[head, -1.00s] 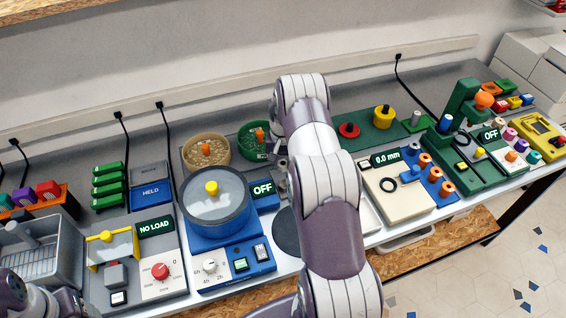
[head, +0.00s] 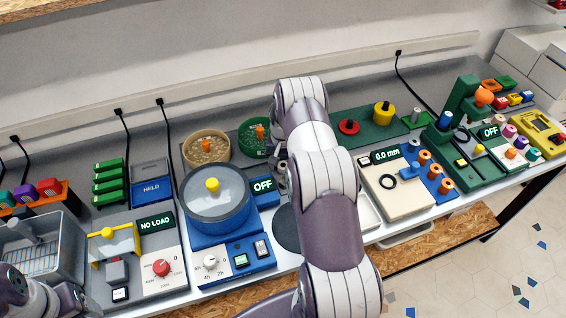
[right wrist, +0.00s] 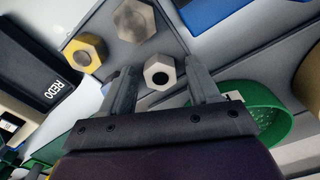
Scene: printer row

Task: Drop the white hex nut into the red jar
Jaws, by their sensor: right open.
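A white hex nut (right wrist: 159,72) with a dark hole lies on a grey tray in the right wrist view. My right gripper (right wrist: 160,84) is open, with one finger on each side of the nut. Whether the fingers touch it I cannot tell. In the head view my right arm hides the nut and most of the gripper. A red round thing with a black knob (head: 349,128), perhaps the red jar, stands on a green base behind the arm. My left gripper is not clearly shown; only left arm parts appear at the lower left.
A yellow nut (right wrist: 85,55) and a larger beige-grey nut (right wrist: 136,19) lie near the white one. A green bowl (right wrist: 262,112) is close to the right finger. A yellow round thing (head: 383,115) stands beside the red one. A blue machine (head: 213,215) stands left of my arm.

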